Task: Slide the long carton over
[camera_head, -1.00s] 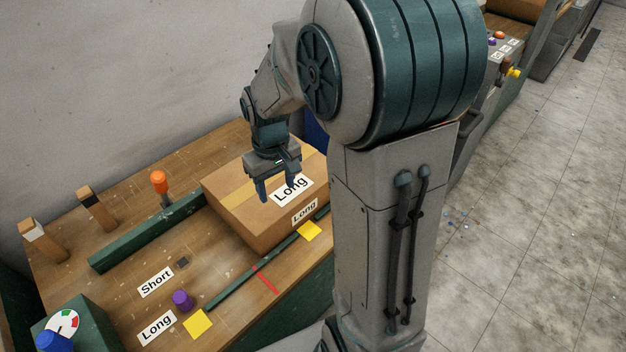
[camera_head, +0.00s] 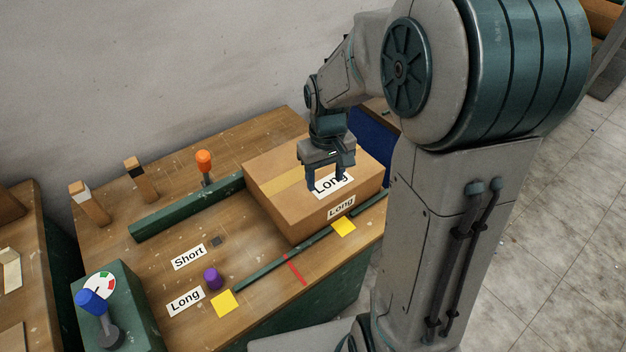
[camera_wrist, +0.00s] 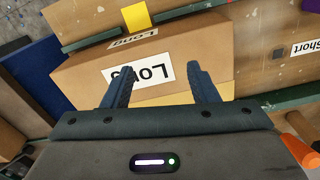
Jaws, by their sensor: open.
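The long carton (camera_head: 283,189) is a brown box with tape across its top and "Long" labels on its top and front side. It lies at the right end of the wooden bench, between two green rails. My gripper (camera_head: 325,184) is over the carton's top near its "Long" label, fingers pointing down. In the wrist view the open fingers (camera_wrist: 160,85) stand apart with nothing between them, and the carton (camera_wrist: 85,72) fills the space beyond. I cannot tell whether the fingertips touch the top.
A green rail (camera_head: 262,266) runs along the bench's front, with yellow squares (camera_head: 224,303) and a red line (camera_head: 295,270) there. "Short" (camera_head: 188,257) and "Long" (camera_head: 185,301) labels and a purple knob (camera_head: 212,278) lie left. An orange knob (camera_head: 204,162) stands behind. The bench left of the carton is mostly clear.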

